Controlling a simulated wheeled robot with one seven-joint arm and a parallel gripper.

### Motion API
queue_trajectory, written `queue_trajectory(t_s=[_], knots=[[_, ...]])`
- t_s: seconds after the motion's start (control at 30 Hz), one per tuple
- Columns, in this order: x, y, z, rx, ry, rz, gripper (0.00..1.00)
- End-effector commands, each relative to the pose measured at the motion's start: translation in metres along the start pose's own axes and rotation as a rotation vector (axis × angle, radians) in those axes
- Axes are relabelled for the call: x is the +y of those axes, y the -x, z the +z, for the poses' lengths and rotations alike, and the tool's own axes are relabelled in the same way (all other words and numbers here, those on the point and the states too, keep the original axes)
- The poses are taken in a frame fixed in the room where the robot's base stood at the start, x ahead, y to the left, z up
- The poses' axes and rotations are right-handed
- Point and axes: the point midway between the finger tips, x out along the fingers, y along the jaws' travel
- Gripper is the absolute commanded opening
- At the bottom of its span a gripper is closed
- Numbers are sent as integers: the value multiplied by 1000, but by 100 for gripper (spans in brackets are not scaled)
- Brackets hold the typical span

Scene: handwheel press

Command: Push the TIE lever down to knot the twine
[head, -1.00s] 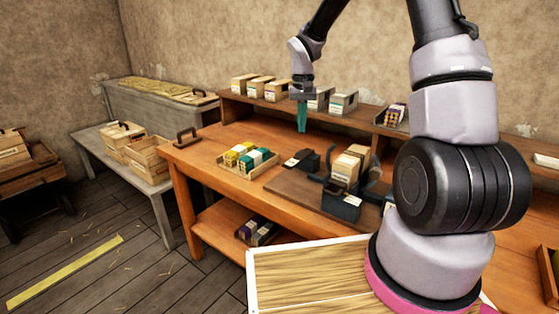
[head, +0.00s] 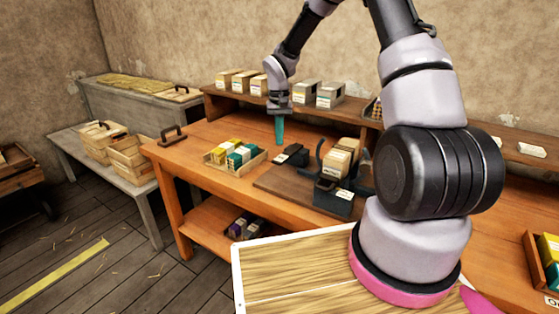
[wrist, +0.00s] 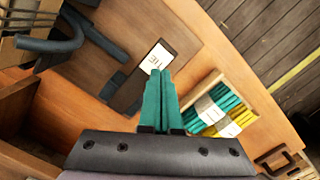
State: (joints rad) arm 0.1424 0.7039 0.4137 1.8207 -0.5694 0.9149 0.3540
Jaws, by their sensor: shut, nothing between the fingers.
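The TIE lever (head: 291,155) is a dark block with a white label, in the middle of the bench in the head view. In the wrist view its label (wrist: 156,57) reads TIE, and the dark lever end lies just beyond my fingertips. My gripper (head: 279,143) points down with teal fingers, shut and empty. It is above the lever and slightly to its left in the head view; contact cannot be made out. The fingers also show in the wrist view (wrist: 160,72), partly covering the lever. The press (head: 340,172) stands right of the lever with pale blocks on it. No twine can be made out.
A wooden tray (head: 262,157) of green and yellow bundles stands left of the lever. A dark curved bar (wrist: 62,42) rises near the press. Cartons line the back shelf (head: 210,92). A dark handle (head: 172,136) sits at the bench's left end.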

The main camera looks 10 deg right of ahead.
Motion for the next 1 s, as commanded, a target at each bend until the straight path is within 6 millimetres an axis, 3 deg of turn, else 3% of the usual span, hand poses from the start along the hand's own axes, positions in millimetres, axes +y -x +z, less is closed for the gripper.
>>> queue_trajectory(t_s=[0.2,0.4,1.0], knots=[[0,-29,1,-3,1,0,0],[0,-44,0,-1,0,0,0],[0,-55,0,-1,0,-1,0]])
